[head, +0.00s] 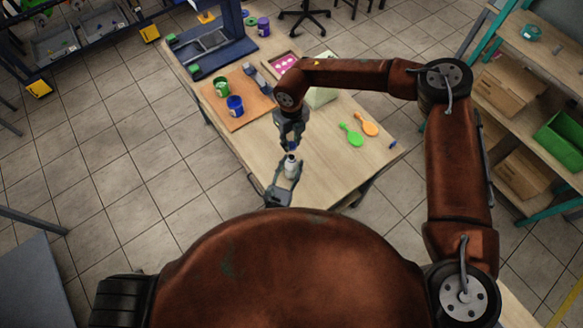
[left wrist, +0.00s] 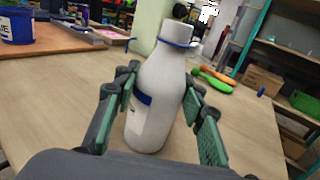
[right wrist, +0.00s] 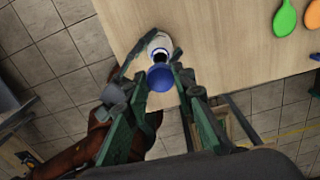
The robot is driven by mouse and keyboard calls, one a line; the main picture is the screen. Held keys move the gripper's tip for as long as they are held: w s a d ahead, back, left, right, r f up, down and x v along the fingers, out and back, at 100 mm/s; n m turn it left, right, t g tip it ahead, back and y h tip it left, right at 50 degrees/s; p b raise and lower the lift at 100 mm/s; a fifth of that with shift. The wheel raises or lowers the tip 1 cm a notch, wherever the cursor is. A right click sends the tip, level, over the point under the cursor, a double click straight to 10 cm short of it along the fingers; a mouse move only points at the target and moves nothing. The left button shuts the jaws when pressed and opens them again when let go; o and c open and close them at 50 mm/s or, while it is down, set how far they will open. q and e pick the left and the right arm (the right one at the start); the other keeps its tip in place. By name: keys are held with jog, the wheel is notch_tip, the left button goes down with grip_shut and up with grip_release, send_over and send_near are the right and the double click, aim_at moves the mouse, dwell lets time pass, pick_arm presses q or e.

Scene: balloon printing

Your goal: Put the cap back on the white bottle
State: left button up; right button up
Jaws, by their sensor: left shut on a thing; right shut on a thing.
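The white bottle (head: 291,168) stands upright near the table's front edge. It fills the middle of the left wrist view (left wrist: 160,95), with a blue ring round its neck and no cap on its mouth. My left gripper (left wrist: 165,115) is shut on the bottle's body, one finger on each side. My right gripper (head: 291,143) points down above the bottle, shut on the blue cap (right wrist: 160,78). In the right wrist view the cap is between the fingertips, with the bottle's open mouth (right wrist: 159,56) beside it in the picture. Cap and bottle look apart.
A green paddle (head: 351,136) and an orange paddle (head: 365,124) lie to the right on the table (head: 325,170). A green can (head: 222,86) and a blue can (head: 235,106) stand on an orange-brown board (head: 255,106) at the left. A pale box (head: 319,97) stands behind my right arm.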

pick_arm(q)
grip_shut()
pick_arm(e)
jog(key=shift+f, duration=0.1)
send_over(291, 157)
jog(key=shift+w+f, duration=0.1)
jog(key=shift+f, duration=2.3)
jog(key=shift+f, duration=0.15)
jog(key=shift+f, duration=0.75)
jog(key=shift+f, duration=0.55)
